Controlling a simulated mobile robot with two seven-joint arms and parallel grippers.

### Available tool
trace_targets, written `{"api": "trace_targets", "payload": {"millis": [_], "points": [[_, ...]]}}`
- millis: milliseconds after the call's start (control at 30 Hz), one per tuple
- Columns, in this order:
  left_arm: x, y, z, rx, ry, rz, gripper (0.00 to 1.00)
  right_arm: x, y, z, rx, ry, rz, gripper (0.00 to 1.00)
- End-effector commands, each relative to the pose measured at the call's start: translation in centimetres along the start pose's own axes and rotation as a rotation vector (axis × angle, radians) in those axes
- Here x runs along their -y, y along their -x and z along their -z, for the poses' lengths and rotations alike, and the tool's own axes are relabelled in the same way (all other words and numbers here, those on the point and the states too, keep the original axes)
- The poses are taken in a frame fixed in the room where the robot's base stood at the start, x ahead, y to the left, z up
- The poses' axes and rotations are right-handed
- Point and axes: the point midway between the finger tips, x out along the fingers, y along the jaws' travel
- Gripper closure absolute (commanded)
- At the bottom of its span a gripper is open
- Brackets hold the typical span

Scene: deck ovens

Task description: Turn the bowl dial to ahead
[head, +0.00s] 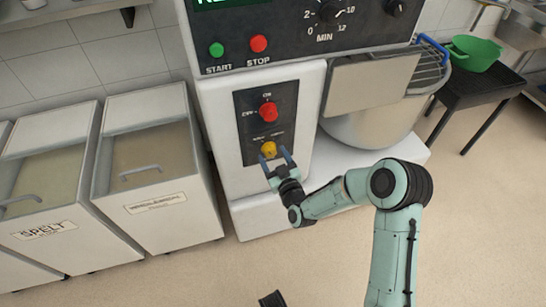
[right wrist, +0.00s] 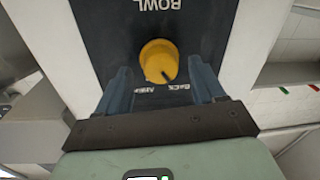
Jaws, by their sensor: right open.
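The bowl dial is a round yellow knob (head: 268,148) on the dark panel (head: 250,121) of the white mixer. It also shows in the right wrist view (right wrist: 155,58), where the panel appears upside down with the word BOWL. Its black pointer line slants to the lower right there, towards the BACK label; the AHEAD label is at the lower left. My right gripper (head: 274,155) is open in front of the dial. In the right wrist view its fingers (right wrist: 160,69) stand either side of the dial, with gaps showing.
A red dial (head: 268,111) sits just above the yellow one. Higher up are a green START button (head: 216,50) and a red STOP button (head: 259,44). The steel mixing bowl (head: 372,125) is to the right. Flour bins (head: 160,207) stand to the left.

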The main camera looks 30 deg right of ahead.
Motion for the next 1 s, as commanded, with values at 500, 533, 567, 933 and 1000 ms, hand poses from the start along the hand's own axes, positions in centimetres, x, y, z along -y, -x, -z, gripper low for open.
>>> {"api": "trace_targets", "payload": {"millis": [500,533,567,933,1000], "points": [[0.03,-0.08,0.15,-0.004,0.0,0.0,0.57,0.03,-0.67,0.02,0.0,0.0,0.001,0.74],[0.03,-0.08,0.15,-0.004,0.0,0.0,0.57,0.03,-0.67,0.02,0.0,0.0,0.001,0.84],[0.03,-0.08,0.15,-0.004,0.0,0.0,0.57,0.03,-0.67,0.02,0.0,0.0,0.001,0.88],[0.1,-0.32,0.37,-0.011,0.001,0.001,0.57,0.04,-0.66,-0.05,-0.003,-0.049,0.001,0.87],[0.15,-0.46,0.53,-0.015,0.001,0.001,0.57,0.05,-0.66,-0.07,-0.005,-0.081,0.001,0.87]]}}
